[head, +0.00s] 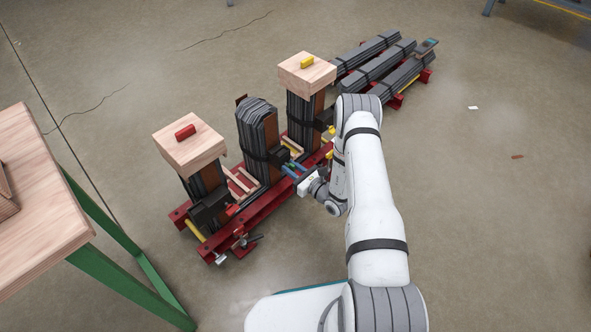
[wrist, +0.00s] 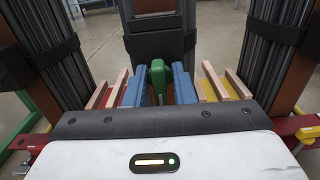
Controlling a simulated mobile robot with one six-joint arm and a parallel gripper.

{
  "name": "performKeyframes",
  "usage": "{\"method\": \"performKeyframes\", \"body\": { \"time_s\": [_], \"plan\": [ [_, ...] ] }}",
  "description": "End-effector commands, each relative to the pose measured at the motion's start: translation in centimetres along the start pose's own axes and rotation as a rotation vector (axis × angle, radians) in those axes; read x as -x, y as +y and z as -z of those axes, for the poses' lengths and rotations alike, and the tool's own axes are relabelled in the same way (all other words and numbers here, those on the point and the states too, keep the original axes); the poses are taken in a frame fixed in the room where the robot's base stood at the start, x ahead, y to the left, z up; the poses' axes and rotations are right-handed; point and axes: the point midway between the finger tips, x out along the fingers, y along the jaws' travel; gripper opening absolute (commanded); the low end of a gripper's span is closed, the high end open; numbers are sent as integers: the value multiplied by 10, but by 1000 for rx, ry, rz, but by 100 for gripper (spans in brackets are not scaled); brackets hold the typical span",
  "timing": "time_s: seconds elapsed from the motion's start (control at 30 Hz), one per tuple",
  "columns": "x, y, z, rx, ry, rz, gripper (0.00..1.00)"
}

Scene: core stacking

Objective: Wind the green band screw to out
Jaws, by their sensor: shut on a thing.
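The green band screw (wrist: 157,77) stands between the two blue fingers of my gripper (wrist: 158,88) in the wrist view. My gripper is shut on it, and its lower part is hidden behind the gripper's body. In the head view my gripper (head: 292,171) reaches in from the right at the front of the middle core stack (head: 258,127). That stack is dark, with a black band (wrist: 160,22) around it, and has no wooden block on top. The green screw shows only as a tiny patch in the head view.
The left stack carries a wooden block with a red handle (head: 185,132), the right stack one with a yellow handle (head: 307,62). All three stand on a red frame (head: 266,203). Dark bars (head: 375,65) lie behind at right. A wooden table (head: 35,190) stands at left.

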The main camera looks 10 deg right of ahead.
Motion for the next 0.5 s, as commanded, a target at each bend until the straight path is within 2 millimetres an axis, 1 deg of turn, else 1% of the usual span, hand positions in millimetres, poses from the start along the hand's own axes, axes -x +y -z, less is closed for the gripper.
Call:
{"method": "performKeyframes", "body": {
  "time_s": [0.03, 0.13, 0.43, 0.5],
  "plan": [
    [0, -4, 1, 48, -1, 9, 0],
    [0, -4, 1, 107, 0, 9, 0],
    [0, -4, 0, 121, 0, 10, 0],
    [0, -4, 1, 150, 0, 10, 0]
  ]
}}
